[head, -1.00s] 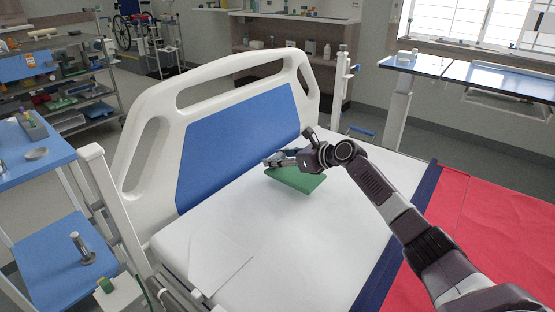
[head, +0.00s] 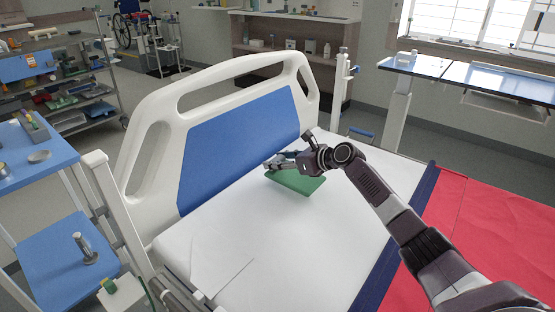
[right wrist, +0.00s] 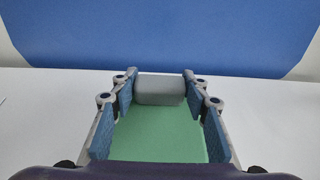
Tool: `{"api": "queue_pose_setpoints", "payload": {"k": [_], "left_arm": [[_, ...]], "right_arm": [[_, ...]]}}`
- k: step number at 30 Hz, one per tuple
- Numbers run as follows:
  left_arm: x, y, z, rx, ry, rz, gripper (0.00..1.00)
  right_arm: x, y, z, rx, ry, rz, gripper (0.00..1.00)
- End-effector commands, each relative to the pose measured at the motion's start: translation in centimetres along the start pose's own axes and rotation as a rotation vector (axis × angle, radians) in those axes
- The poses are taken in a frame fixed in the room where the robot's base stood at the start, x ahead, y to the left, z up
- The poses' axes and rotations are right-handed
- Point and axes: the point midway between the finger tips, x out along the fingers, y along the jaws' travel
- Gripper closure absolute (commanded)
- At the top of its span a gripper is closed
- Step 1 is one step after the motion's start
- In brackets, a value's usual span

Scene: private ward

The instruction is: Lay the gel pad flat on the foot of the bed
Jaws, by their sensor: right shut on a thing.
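The gel pad (head: 297,183) is a flat green slab over the white sheet at the foot of the bed (head: 245,225), close to the footboard. It looks about level; I cannot tell whether it fully touches the sheet. My right gripper (head: 273,161) is over the pad, shut on it. In the right wrist view, the green pad (right wrist: 158,135) runs under the gripper, and a grey block (right wrist: 160,90) at its far end sits between the two blue-padded fingers (right wrist: 160,94). My left gripper is not in view.
The white footboard with a blue panel (head: 240,145) stands just beyond the pad. A red blanket (head: 490,235) with a dark blue edge covers the bed at right. The sheet left of the pad is mostly clear. A blue-topped trolley (head: 30,165) stands at left.

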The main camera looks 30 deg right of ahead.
Motion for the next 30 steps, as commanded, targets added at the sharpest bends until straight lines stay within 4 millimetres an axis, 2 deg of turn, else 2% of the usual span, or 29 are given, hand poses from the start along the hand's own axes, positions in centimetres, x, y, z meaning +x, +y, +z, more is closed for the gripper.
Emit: {"api": "queue_pose_setpoints", "payload": {"k": [8,24,30], "left_arm": [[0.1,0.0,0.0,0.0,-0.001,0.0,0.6],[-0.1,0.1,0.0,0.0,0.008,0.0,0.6],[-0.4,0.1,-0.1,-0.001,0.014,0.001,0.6]], "right_arm": [[0.0,-0.1,0.0,0.0,-0.003,-0.001,1.0],[1.0,0.0,-2.3,0.0,-0.003,0.0,1.0],[1.1,0.0,-2.5,0.0,-0.003,-0.001,1.0]]}}
